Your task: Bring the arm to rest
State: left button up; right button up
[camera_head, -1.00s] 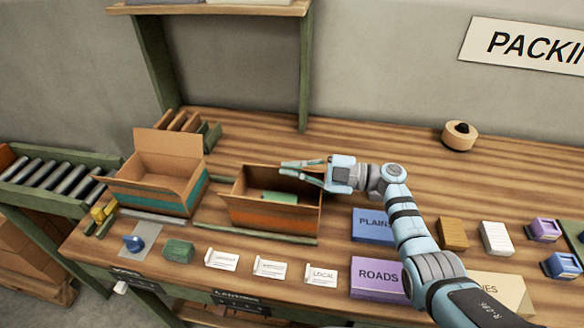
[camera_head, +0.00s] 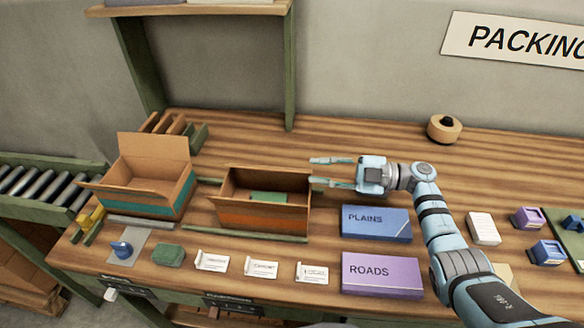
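My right gripper (camera_head: 334,171) is open and empty, with its two fingers pointing left. It is just right of the cardboard box with the orange band (camera_head: 262,218), near that box's right wall. A green item (camera_head: 268,197) lies inside this box. My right arm comes in from the lower right and passes beside the blue PLAINS box (camera_head: 377,224) and the purple ROADS box (camera_head: 382,273). My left gripper is not in view.
An open cardboard box with a teal band (camera_head: 146,200) stands at the left. Several paper slips (camera_head: 262,266) and a green block (camera_head: 168,255) lie along the front. A tape roll (camera_head: 444,128) is at the back right. The back middle of the bench is clear.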

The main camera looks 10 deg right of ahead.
jog(key=shift+v, duration=1.2)
